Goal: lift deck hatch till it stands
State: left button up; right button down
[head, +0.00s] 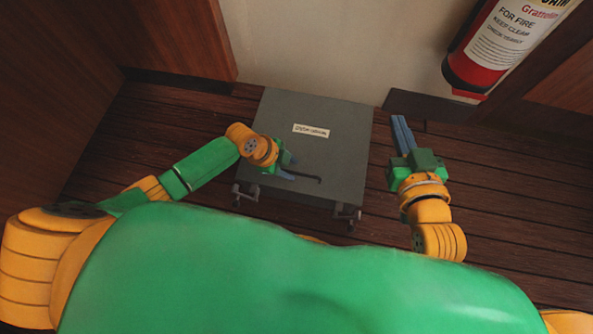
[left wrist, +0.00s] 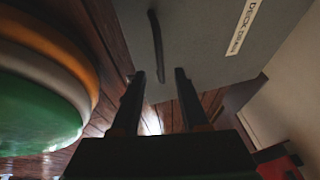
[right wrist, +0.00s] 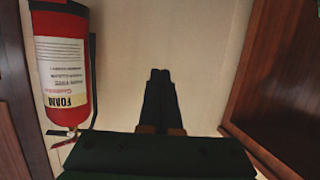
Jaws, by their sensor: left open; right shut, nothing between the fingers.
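The deck hatch (head: 335,160) is a grey square panel with a white label (head: 311,131), in the middle of the head view. It looks closed or nearly flat; its exact tilt is hard to tell. A dark bar handle (head: 304,178) is near its near edge. My left gripper (head: 287,162) is over the hatch's left part, close to the handle. In the left wrist view the fingers (left wrist: 157,75) are open, with the handle (left wrist: 157,45) ahead of the gap, apparently not gripped. My right gripper (head: 401,120) is shut and empty, right of the hatch.
Metal fittings (head: 347,214) sit at the hatch's near corners. A red fire extinguisher (head: 480,65) hangs on the wall at the upper right, also in the right wrist view (right wrist: 62,75). A pale wall (head: 320,45) stands behind the hatch. Plank floor (head: 510,170) is clear at right.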

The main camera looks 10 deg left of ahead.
aim_at(300, 174)
pick_arm(q)
jog(key=shift+b+x, duration=0.75)
jog(key=shift+x, duration=0.5)
jog(key=shift+b+x, duration=0.6)
jog(key=shift+x, duration=0.2)
jog(key=shift+f, duration=0.1)
grip_shut()
pick_arm(e)
jog(key=s+r+t+y, duration=0.2)
jog(key=r+t, duration=0.3)
jog(key=r, duration=0.4)
jog(key=s+a+r+n+t+y, duration=0.1)
jog(key=s+r+t+y, duration=0.2)
jog(key=r+t, duration=0.3)
notch_tip(300, 174, up, 3)
jog(key=shift+a+r+n, duration=0.15)
jog(key=shift+a+n, duration=0.15)
